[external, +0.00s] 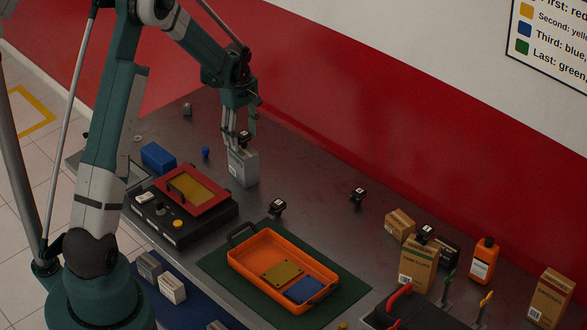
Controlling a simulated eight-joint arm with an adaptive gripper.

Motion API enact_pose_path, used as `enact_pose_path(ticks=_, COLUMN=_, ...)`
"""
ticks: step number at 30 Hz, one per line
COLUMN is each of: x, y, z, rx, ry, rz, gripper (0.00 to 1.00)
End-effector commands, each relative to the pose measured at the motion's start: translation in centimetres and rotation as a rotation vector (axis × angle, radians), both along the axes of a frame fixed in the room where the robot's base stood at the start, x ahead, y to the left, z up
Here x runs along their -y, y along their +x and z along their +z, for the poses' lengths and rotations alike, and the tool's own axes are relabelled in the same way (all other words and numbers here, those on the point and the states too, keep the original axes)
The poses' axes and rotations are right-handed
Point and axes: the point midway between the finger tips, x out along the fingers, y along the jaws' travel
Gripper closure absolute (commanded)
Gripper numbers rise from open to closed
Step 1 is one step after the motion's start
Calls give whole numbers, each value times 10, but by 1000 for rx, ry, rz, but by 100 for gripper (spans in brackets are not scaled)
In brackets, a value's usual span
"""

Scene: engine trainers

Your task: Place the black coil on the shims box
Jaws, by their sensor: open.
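A small black coil (245,136) with a pale top mark sits at the top of an upright grey box (243,168) with a barcode label. This may be the shims box; its lettering is too small to read. My gripper (238,143) is open, pointing down, with its fingers at the coil and the box's top edge. Whether the fingers touch the coil cannot be told. Similar black coils stand on the table (278,207) and farther right (358,194). Another (427,232) is on top of a cardboard box (418,266).
A black case with a red frame (212,190) and a blue box (158,158) lie left of the grey box. An orange tray (262,283) on a green mat holds a yellow and a blue plate. An orange bottle (484,262) and more cartons (550,298) stand right. The table between the coils is clear.

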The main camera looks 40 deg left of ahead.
Motion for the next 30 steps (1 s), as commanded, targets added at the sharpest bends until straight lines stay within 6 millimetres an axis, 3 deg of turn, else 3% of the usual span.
enact_pose_path(ticks=8, x=0, y=-1, z=26, rx=0, ry=0, rz=0, gripper=52)
enact_pose_path(ticks=24, x=0, y=-2, z=103, rx=0, ry=0, rz=0, gripper=52)
enact_pose_path(ticks=30, x=0, y=-2, z=117, rx=0, ry=0, rz=0, gripper=52)
